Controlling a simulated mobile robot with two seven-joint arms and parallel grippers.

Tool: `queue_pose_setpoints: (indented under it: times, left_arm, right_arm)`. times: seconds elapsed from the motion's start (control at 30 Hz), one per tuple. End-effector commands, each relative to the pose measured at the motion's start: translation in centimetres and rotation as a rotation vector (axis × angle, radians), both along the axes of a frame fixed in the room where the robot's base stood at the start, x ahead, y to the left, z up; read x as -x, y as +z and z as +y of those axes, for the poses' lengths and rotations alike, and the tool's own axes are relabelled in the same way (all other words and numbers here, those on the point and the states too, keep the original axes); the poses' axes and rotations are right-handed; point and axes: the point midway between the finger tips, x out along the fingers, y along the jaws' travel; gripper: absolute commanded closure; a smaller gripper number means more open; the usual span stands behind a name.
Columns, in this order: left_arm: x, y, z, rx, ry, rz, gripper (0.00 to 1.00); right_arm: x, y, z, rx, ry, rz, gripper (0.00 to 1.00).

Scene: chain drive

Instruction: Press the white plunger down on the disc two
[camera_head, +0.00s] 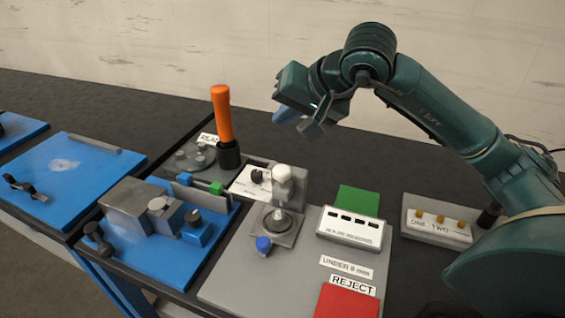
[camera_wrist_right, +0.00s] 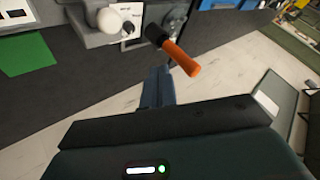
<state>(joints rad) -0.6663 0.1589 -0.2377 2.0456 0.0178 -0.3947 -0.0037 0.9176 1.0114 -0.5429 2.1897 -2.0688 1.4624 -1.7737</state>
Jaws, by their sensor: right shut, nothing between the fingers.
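The white plunger (camera_head: 282,173) is a round white knob on top of an upright grey stand. Under it is a grey base with a round metal disc (camera_head: 279,221); I cannot tell from a marking whether this is disc two. The white knob also shows at the upper left of the right wrist view (camera_wrist_right: 110,20). My right gripper (camera_head: 301,122) is shut and empty, in the air above and behind the plunger, apart from it. Its fingers show in the right wrist view (camera_wrist_right: 158,88). My left gripper is out of view.
An orange-handled tool (camera_head: 222,115) stands upright left of the plunger. A blue knob (camera_head: 263,245) sits in front of the disc. A white-fronted box (camera_head: 350,229), red pad (camera_head: 347,302) and box labelled ONE TWO (camera_head: 437,222) are to the right.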

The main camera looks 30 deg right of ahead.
Motion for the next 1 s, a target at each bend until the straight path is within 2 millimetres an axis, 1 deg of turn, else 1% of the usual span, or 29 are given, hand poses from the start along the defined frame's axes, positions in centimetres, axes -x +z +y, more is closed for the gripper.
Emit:
queue_pose_setpoints:
  times: [0.33,0.47,0.63,0.8,0.93,1.0]
  left_arm:
    - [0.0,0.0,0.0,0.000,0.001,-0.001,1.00]
    - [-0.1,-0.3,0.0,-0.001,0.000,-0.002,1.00]
    - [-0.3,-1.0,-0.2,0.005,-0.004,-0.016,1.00]
    - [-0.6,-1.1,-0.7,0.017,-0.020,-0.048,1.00]
    - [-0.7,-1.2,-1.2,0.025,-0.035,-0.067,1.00]
    - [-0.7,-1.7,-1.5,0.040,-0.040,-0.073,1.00]
  right_arm:
    - [0.0,0.1,-0.2,0.010,-0.003,-0.005,1.00]
    - [0.0,-0.4,-0.2,0.010,-0.002,-0.004,1.00]
    - [0.0,-2.5,-0.2,0.009,-0.002,-0.001,1.00]
    - [0.0,-5.0,-0.1,0.007,-0.002,-0.002,1.00]
    - [0.0,-6.7,-0.2,0.007,-0.002,-0.002,1.00]
    - [0.0,-7.6,-0.2,0.009,-0.003,-0.005,1.00]
